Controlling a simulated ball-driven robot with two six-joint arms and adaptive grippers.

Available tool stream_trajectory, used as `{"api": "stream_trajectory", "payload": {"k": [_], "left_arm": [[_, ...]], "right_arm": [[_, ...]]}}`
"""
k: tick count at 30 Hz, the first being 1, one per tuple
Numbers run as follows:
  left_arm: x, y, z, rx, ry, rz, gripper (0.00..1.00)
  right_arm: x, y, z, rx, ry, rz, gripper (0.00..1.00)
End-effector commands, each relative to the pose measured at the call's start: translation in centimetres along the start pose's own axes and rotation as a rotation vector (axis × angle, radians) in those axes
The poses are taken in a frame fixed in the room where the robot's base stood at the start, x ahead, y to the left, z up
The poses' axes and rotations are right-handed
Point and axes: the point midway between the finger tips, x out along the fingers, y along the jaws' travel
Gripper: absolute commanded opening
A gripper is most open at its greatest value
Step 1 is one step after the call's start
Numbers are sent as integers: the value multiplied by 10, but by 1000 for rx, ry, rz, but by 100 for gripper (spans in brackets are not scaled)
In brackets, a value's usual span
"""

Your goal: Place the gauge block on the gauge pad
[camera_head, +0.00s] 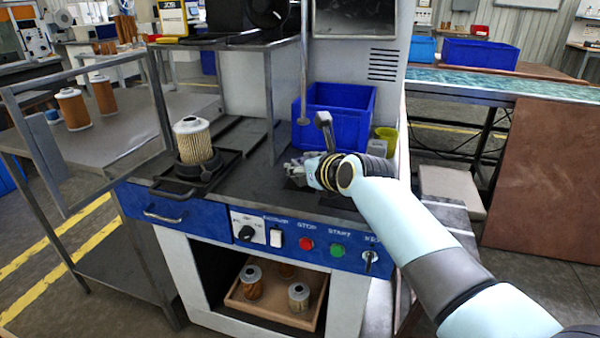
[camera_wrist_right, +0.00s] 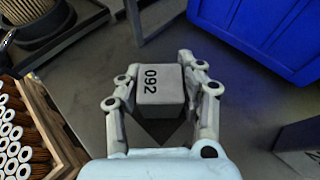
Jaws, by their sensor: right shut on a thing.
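The gauge block is a grey cube marked 092 (camera_wrist_right: 160,86), held between the two fingers of my right gripper (camera_wrist_right: 158,82) in the right wrist view. A dark square patch (camera_wrist_right: 168,132), which may be the gauge pad, shows on the worktop partly behind the block. I cannot tell whether the block touches it. In the head view my right gripper (camera_head: 303,170) is low over the dark worktop, in front of the blue bin, and the block is not clear there. My left gripper is not in view.
A blue bin (camera_head: 352,115) and a yellow-green cup (camera_head: 386,138) stand behind my right gripper. A pleated filter cartridge (camera_head: 193,142) stands on a dark holder at left. A tray (camera_head: 240,303) with filters is below. Bare worktop (camera_head: 250,172) lies left of the gripper.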

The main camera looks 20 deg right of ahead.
Motion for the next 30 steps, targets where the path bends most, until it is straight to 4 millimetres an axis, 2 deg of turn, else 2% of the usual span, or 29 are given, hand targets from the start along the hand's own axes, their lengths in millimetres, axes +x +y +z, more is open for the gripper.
{"api": "stream_trajectory", "payload": {"k": [6,7,12,22,26,30], "left_arm": [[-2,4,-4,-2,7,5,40],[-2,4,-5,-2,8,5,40],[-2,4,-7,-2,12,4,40],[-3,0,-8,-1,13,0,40],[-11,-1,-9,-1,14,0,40],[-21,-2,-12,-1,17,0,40]], "right_arm": [[1,0,0,0,-1,0,0],[0,0,-1,0,0,0,41],[0,0,-1,0,0,0,60],[-4,0,2,0,-1,0,60],[-25,0,3,0,0,0,60],[-58,0,4,-1,-1,0,60]]}}
